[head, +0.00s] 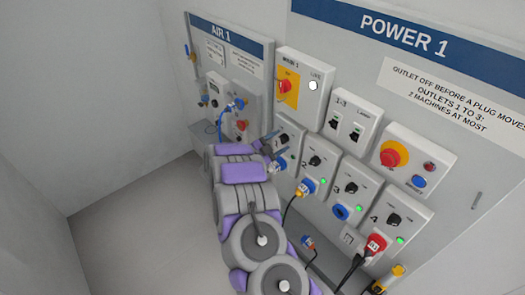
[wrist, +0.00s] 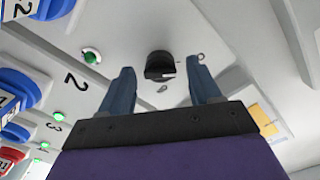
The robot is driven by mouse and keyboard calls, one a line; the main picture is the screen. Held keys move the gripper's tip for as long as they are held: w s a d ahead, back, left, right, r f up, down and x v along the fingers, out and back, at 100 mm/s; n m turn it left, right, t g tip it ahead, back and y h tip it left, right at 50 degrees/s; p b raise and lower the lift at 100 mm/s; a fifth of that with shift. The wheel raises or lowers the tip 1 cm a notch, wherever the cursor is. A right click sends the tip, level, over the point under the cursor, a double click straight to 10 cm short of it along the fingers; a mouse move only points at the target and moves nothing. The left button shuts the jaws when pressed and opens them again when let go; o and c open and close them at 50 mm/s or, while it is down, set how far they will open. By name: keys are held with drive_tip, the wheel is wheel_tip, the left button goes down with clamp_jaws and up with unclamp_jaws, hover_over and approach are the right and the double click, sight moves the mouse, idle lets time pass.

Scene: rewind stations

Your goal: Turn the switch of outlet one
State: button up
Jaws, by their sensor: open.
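The switch of outlet one is a black rotary knob on a grey-white panel, seen in the head view (head: 284,138) and in the wrist view (wrist: 160,65). My gripper (wrist: 162,85) is open, with its two blue-grey fingers spread to either side of the knob in the picture. The knob shows between and just beyond the fingertips; I cannot tell whether either touches it. In the head view my gripper (head: 273,144) is at the outlet one panel and hides part of it. A green lamp (wrist: 91,56) shows left of the knob.
Outlets two, three and four step down to the right, with black knobs (head: 315,161) and green lamps. A red emergency button (head: 392,155) is at upper right. Open floor (head: 140,230) lies left.

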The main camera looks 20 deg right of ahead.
drive_tip(key=v, duration=1.7)
drive_tip(key=shift+w, duration=0.1)
